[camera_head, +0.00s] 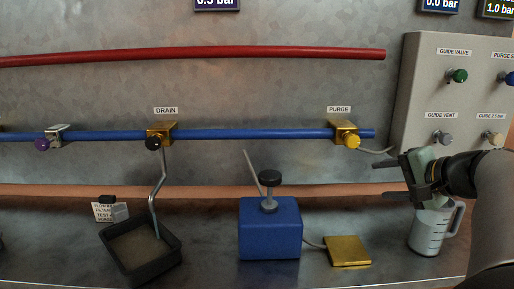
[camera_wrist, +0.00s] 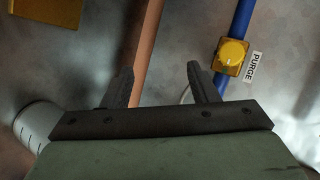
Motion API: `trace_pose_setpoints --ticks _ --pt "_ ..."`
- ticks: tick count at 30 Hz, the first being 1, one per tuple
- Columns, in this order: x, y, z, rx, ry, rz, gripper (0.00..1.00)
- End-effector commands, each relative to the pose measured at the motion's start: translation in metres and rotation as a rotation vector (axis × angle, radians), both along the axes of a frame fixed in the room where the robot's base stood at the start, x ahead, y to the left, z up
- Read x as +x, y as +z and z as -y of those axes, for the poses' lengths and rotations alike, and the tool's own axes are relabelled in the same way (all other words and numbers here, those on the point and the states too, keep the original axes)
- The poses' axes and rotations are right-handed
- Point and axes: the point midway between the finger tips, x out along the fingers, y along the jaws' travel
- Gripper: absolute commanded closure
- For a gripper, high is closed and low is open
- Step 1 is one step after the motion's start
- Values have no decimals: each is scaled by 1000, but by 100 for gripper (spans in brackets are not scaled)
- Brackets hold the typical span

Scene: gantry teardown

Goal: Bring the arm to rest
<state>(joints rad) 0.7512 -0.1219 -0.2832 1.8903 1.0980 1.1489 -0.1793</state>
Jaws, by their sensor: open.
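My gripper (camera_head: 386,180) is at the right in the head view, in front of the lower part of the grey control panel (camera_head: 452,80) and just above a grey measuring jug (camera_head: 431,230). In the wrist view my gripper (camera_wrist: 160,85) shows two dark fingers spread apart with nothing between them. The copper-coloured pipe (camera_wrist: 148,45) and the blue pipe (camera_wrist: 241,18) lie beyond the fingers. The jug (camera_wrist: 38,125) shows at the left of the wrist view. Whether my gripper touches the jug cannot be told.
The yellow PURGE valve (camera_head: 346,137) and DRAIN valve (camera_head: 159,133) sit on the blue pipe. A red pipe (camera_head: 200,57) runs above. On the bench stand a blue box (camera_head: 270,230), a gold plate (camera_head: 348,251) and a black tray (camera_head: 160,265). Bare bench lies between tray and box.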

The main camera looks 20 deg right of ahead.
Motion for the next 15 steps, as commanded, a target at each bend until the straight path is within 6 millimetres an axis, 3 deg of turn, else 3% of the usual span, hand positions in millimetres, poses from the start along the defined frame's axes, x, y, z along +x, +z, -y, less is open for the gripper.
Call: trace_pose_setpoints --ticks 1,4,6,9,12,15 --pt "10 14 -37 -9 85 -71 46" --pt "12 5 -112 -67 270 -247 46" --pt "2 -3 -161 -136 404 -364 46" --pt "-26 -10 -218 -270 597 -515 46" --pt "-61 -12 -257 -434 781 -631 46" --pt "-93 -12 -279 -597 934 -707 46"
